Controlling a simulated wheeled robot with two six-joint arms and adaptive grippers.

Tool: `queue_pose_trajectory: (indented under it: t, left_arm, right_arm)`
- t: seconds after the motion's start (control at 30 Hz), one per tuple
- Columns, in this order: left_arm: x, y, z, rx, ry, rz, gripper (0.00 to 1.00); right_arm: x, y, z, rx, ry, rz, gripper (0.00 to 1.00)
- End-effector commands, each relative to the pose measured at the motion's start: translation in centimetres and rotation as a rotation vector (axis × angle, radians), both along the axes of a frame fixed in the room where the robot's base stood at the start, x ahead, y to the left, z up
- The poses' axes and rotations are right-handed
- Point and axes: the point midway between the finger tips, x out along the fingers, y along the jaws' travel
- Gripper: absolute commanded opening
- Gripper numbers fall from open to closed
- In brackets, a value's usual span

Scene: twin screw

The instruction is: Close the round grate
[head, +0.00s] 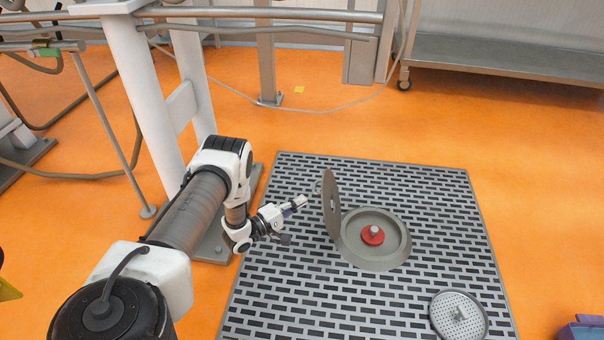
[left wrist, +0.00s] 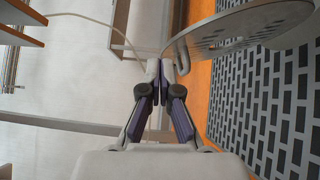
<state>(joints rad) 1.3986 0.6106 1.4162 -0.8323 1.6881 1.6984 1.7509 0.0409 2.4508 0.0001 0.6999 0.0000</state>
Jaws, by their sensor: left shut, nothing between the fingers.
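The round grate (head: 331,205) is a grey perforated disc. In the head view it stands nearly upright at the left edge of a round floor opening (head: 398,222). A red round part with a grey knob (head: 373,235) sits inside the opening. My left gripper (head: 304,200) is shut and empty, just left of the grate's outer face. In the left wrist view the gripper (left wrist: 168,66) points up at the grate (left wrist: 240,38), which leans in from the upper right. I cannot tell whether the fingertips touch the grate. My right gripper is not in view.
The opening lies in a slotted metal floor panel (head: 290,300). A smaller round perforated cover (head: 458,316) lies at the panel's lower right. A white post (head: 150,100) and pipes stand at the left. A purple crate (head: 582,329) is at the lower right corner.

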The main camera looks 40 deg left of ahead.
Motion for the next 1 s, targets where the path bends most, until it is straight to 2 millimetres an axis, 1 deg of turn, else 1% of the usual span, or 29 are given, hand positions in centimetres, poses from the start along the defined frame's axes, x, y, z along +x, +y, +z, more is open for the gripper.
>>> queue_pose_trajectory:
  t: [0.03, 0.3, 0.4, 0.57, 1.0]
  left_arm:
    - [1.1, -0.3, -0.4, 0.000, -0.003, -0.002, 0.00]
    - [6.9, -1.7, -0.1, 0.002, -0.004, -0.001, 0.00]
    - [7.7, -3.4, 0.1, -0.001, 0.001, -0.002, 0.00]
    - [8.5, -4.8, 0.4, 0.000, 0.001, 0.000, 0.00]
    - [8.7, -5.0, 0.6, 0.004, 0.003, 0.001, 0.00]
  right_arm:
    - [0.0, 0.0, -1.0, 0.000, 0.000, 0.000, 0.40]
    - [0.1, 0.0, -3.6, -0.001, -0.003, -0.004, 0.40]
    - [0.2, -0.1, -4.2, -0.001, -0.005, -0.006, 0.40]
    - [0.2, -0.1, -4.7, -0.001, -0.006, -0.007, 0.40]
    - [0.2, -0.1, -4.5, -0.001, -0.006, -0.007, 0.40]
